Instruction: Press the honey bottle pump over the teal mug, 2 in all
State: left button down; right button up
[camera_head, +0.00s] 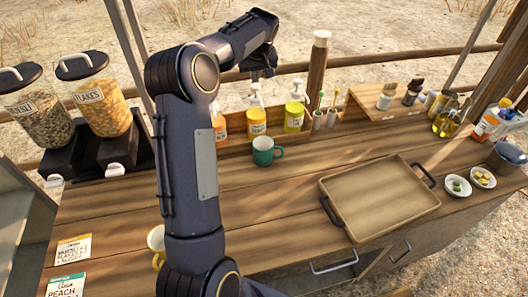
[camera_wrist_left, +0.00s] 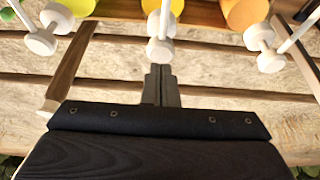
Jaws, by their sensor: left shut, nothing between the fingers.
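Three pump bottles stand at the counter's back edge: an orange one (camera_head: 219,124), an amber-yellow one (camera_head: 256,121) in the middle and a yellow one (camera_head: 294,116). Their labels are too small to read, so I cannot be sure which is honey. The teal mug (camera_head: 263,152) stands upright just in front of the middle bottle, roughly below its pump. My left gripper (camera_head: 257,78) is shut and empty, above the middle bottle. In the left wrist view its closed fingertips (camera_wrist_left: 160,70) appear close to the middle white pump head (camera_wrist_left: 160,50); contact is unclear. My right gripper is out of view.
A brown tray (camera_head: 345,210) lies on the right of the counter. Cereal dispensers (camera_head: 98,105) stand at the left. A yellow mug (camera_head: 154,238) is partly behind my left arm. Two toothbrush-like items (camera_head: 333,112) in holders stand right of the bottles.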

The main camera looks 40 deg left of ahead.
pick_arm(q)
jog(key=shift+r, duration=0.15)
notch_tip(320, 180, up, 4)
jog(key=p, duration=0.3)
jog(key=shift+p, duration=0.35)
jog(key=shift+r, duration=0.9)
